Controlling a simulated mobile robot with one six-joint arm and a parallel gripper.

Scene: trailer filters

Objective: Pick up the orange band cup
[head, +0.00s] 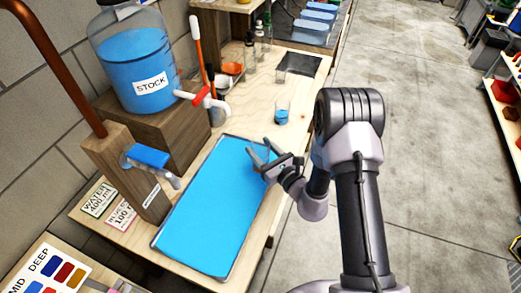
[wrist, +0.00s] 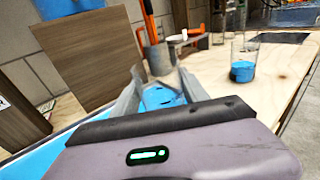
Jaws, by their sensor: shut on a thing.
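My gripper (head: 262,152) is over the upper right part of the blue tray, its two fingers apart around something see-through. In the wrist view, my gripper (wrist: 158,90) has a patch of blue between its fingers. The held thing looks like a clear cup, but its outline is faint and I cannot make out an orange band on it. Another clear cup with blue liquid (head: 282,113) stands upright on the wooden bench, apart from my gripper. It also shows in the wrist view (wrist: 243,70), right of the fingers, with no orange band visible.
The blue tray (head: 212,205) lies along the bench. A large STOCK jar (head: 135,55) with a red-handled tap stands on a wooden block to the left. A wooden post (head: 125,175) with a blue-handled tap is nearer. Bare bench lies around the standing cup.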

